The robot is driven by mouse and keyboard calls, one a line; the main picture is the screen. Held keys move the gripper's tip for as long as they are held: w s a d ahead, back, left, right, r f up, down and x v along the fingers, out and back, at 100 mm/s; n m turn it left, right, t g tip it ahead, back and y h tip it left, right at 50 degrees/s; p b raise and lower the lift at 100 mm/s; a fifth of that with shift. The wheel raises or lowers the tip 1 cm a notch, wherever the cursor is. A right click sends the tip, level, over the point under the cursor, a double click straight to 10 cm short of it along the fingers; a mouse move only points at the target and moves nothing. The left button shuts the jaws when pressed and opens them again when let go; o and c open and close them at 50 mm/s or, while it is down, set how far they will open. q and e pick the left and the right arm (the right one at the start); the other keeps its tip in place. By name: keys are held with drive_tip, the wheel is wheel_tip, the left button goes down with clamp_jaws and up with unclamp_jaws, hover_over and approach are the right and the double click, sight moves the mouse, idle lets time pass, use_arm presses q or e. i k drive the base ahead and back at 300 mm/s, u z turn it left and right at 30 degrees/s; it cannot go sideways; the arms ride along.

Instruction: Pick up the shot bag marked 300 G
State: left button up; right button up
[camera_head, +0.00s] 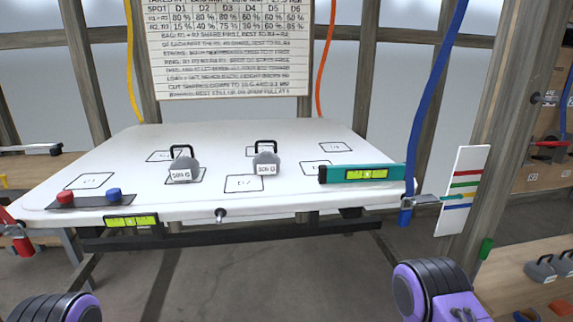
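Two grey shot bags with black loop handles stand upright on the white panel (300,202). The right bag (266,158) has a small white label that seems to read 300 G, though the print is blurred. The left bag (184,162) has a similar label that seems to read 500 G. Neither bag is being held, and nothing covers their handles. Purple and black parts of my arms show at the bottom left and bottom right corners. I see no fingertips of either gripper.
A teal spirit level (361,173) lies at the panel's right edge. A dark strip with red and blue knobs (90,200) is at its left front. A blue rope (434,85) hangs at the right beside a striped board (463,190). More grey bags (540,268) stand on the lower right shelf.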

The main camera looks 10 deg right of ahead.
sight(266, 163)
drive_tip(key=z, duration=1)
drive_tip(key=i, duration=0.7)
drive_tip(key=u, duration=0.9)
